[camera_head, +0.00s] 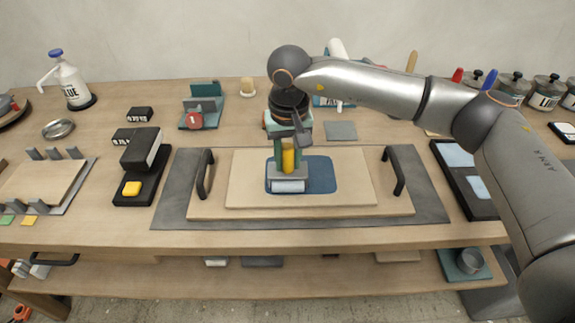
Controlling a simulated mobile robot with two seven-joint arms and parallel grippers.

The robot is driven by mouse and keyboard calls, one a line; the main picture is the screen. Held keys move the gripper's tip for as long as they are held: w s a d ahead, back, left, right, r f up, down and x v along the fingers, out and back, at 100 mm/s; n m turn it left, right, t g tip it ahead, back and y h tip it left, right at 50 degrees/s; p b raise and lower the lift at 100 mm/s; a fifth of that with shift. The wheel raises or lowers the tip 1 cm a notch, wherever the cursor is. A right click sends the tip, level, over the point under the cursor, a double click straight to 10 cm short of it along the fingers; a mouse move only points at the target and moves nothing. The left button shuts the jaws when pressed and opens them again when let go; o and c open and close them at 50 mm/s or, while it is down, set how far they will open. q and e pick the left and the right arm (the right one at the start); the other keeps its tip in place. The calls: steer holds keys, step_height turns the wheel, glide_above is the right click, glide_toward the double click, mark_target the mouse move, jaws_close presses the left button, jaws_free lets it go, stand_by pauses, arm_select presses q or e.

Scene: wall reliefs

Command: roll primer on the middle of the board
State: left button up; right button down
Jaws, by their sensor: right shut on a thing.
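The board (349,191) is a pale wooden panel lying flat on a larger wooden tray with two dark handles (393,171). A dark blue patch (316,174) covers part of the board's middle, mostly right of the roller. My right gripper (288,148) points down over the board, shut on the yellow handle (288,157) of a roller. The roller's pale blue sleeve (288,186) is low at the front left of the blue patch and seems to touch the board. My left gripper does not show.
A dark mat (432,210) lies under the tray. A black block stand (141,152) with a yellow piece stands left; a dark tray (466,170) with pale blue compartments lies right. A glue bottle (70,82) stands back left, several jars (546,92) back right.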

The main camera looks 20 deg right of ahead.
steer(key=shift+w+d, duration=0.2)
steer(key=shift+w, duration=0.55)
steer(key=shift+w+d, duration=0.2)
steer(key=shift+w, duration=0.55)
steer(key=shift+w+d, duration=0.2)
steer(key=shift+w, duration=0.55)
steer(key=shift+w+d+f, duration=0.1)
steer(key=shift+w+d, duration=0.15)
steer(key=shift+w, duration=0.65)
steer(key=shift+w+d, duration=0.25)
steer(key=shift+w, duration=0.6)
steer(key=shift+w+d, duration=0.25)
steer(key=shift+w, duration=0.6)
steer(key=shift+w+d, duration=0.25)
steer(key=shift+w, duration=0.6)
step_height(320, 180, up, 5)
steer(key=p, duration=0.4)
